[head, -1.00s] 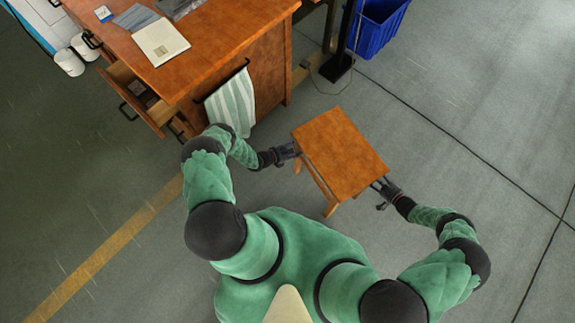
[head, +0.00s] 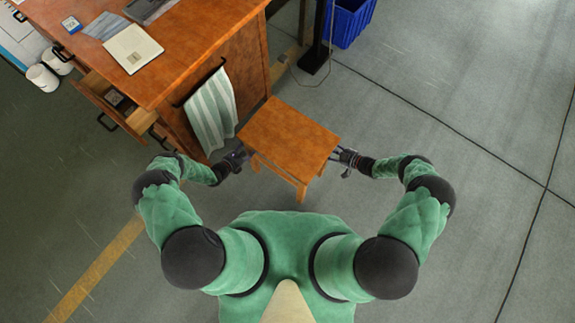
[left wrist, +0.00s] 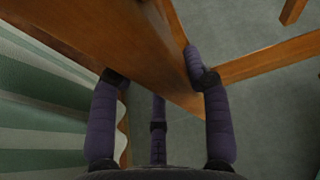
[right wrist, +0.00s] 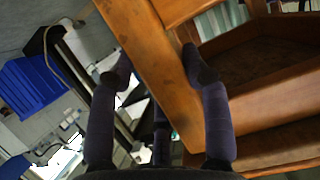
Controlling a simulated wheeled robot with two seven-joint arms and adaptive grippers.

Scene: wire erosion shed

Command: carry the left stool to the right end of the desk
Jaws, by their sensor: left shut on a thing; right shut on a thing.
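The wooden stool (head: 290,138) has a square orange-brown seat and is held between my two grippers at the right end of the desk (head: 215,75). My left gripper (head: 243,158) is shut on the seat's left edge, close to the striped towel. My right gripper (head: 338,157) is shut on the seat's right edge. In the left wrist view the fingers straddle the stool's wooden edge (left wrist: 150,60). In the right wrist view they straddle its edge (right wrist: 152,70) too. Some legs show below the seat; whether they touch the floor I cannot tell.
A green-striped towel (head: 211,112) hangs on the desk's end, near my left gripper. An open drawer (head: 113,104) sticks out at the desk's front. A black post (head: 317,45) and a blue bin (head: 349,20) stand behind. The floor to the right is clear.

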